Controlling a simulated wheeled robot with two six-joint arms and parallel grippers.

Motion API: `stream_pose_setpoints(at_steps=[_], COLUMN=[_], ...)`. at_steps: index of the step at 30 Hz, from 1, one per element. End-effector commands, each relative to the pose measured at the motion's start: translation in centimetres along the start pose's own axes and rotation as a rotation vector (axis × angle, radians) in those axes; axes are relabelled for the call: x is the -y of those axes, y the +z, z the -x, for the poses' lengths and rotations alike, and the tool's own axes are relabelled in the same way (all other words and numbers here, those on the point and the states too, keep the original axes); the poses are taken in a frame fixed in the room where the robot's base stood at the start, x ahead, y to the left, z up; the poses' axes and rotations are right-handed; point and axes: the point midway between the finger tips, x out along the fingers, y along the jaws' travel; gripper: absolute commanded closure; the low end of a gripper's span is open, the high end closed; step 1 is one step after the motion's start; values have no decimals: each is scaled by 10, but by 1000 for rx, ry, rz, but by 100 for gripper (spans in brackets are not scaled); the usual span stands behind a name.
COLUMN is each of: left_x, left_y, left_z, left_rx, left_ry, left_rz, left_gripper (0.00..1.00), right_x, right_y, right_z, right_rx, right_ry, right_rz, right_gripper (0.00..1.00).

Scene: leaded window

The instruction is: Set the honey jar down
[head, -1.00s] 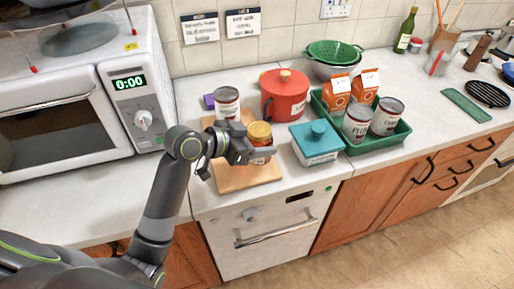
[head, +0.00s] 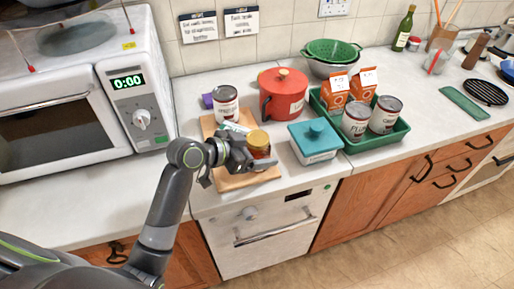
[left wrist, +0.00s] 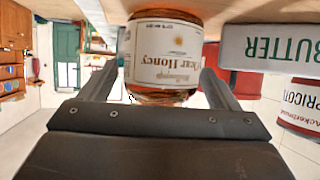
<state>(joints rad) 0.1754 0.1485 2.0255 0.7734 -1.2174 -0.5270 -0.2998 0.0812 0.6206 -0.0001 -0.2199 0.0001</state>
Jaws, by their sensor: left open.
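The honey jar (head: 258,141) has a golden lid and a "Clear Honey" label. In the head view it appears upright over the front right part of the wooden board (head: 232,183); its base is hidden there by my gripper. My left gripper (head: 248,163) is open, with one finger on each side of the jar. My right gripper is not in view.
A butter box (head: 235,127) and a tin (head: 225,103) stand behind the jar. A red pot (head: 283,97) is behind right and a teal lidded dish (head: 315,142) close on the right. A green tray (head: 388,141) holds tins and cartons. The counter left of the board is clear.

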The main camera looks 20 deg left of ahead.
Motion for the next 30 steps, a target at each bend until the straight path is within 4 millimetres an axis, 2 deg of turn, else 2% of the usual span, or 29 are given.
stream_pose_setpoints(at_steps=[5, 8, 18, 30], left_x=[0, 1, 0, 1], left_y=[-5, -2, -1, -1], left_z=[2, 11, 65, 109], left_rx=[0, 1, 4, 3], left_ry=[0, -4, -2, -3], left_rz=[-1, -4, -6, -3], left_gripper=[17, 17, 17, 17], right_x=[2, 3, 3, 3], right_y=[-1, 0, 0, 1], right_z=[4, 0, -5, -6], right_rx=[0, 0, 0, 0], right_ry=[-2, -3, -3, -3], right_rz=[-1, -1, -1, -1], right_gripper=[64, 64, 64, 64])
